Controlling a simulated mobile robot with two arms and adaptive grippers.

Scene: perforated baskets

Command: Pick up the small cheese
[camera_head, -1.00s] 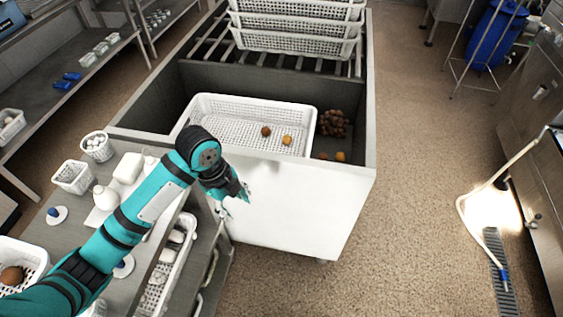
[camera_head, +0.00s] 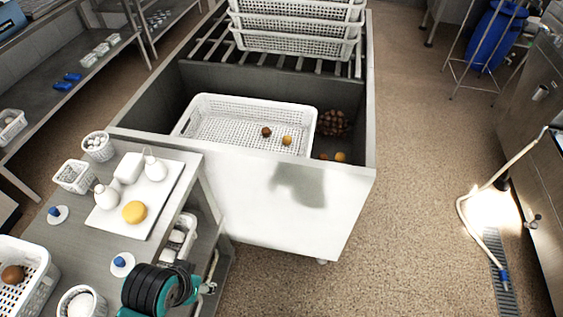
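A round yellow piece that looks like a cheese (camera_head: 134,212) lies on a white board (camera_head: 160,205) on the grey side table at the left. Small brown (camera_head: 266,131) and yellow (camera_head: 286,140) round pieces lie in the large white perforated basket (camera_head: 205,104); I cannot tell whether any is cheese. My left gripper (camera_head: 208,288) is low at the bottom of the picture, beside the table's right edge and apart from the yellow round. It is small and partly hidden by my wrist, so its opening is unclear. My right gripper is out of view.
Small baskets (camera_head: 98,147) and blue-knobbed lids (camera_head: 120,264) crowd the side table. Stacked baskets (camera_head: 295,45) stand at the back of the grey bin. The floor at the right is mostly clear.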

